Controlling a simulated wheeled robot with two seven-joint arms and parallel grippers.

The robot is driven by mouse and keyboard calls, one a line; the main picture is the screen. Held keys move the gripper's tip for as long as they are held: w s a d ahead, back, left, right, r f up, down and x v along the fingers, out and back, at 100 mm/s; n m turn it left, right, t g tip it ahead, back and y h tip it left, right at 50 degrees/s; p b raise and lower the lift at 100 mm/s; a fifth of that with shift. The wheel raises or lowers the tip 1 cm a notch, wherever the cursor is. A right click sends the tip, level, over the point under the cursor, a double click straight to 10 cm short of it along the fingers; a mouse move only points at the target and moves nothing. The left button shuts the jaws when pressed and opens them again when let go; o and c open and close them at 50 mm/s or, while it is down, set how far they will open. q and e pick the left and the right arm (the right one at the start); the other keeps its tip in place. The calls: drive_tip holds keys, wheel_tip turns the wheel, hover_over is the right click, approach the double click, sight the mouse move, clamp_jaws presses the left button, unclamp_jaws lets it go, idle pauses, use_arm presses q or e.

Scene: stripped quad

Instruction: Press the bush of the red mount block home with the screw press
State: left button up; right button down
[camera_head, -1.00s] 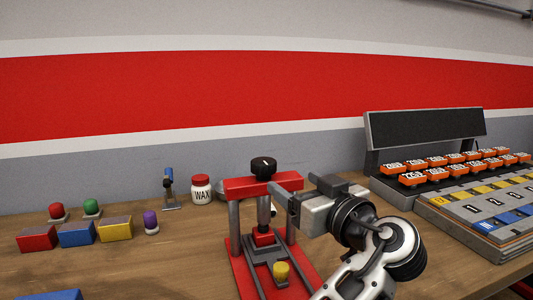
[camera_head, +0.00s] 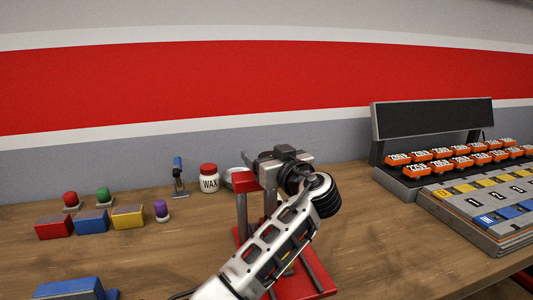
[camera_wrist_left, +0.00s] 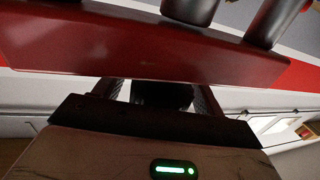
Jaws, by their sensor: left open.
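The screw press (camera_head: 246,181) has a red crossbeam, grey posts and a red base, and stands in the middle of the bench. My left gripper (camera_head: 264,158) is open at the top of the press, level with or just above the crossbeam. Its arm hides the knob, the ram and the seat where the red mount block stood. In the left wrist view the red crossbeam (camera_wrist_left: 140,50) crosses the upper part. My fingers (camera_wrist_left: 160,93) are apart there, with something dark between them; I cannot tell if they touch it. My right gripper is not in view.
A wax jar (camera_head: 209,178) and a small blue-topped stand (camera_head: 178,178) are left of the press. Coloured blocks and knobs stand farther left, with a blue block (camera_head: 70,289) at the front. Trays (camera_head: 480,205) fill the right.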

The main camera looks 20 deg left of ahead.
use_arm(q)
drive_tip(key=c, duration=1)
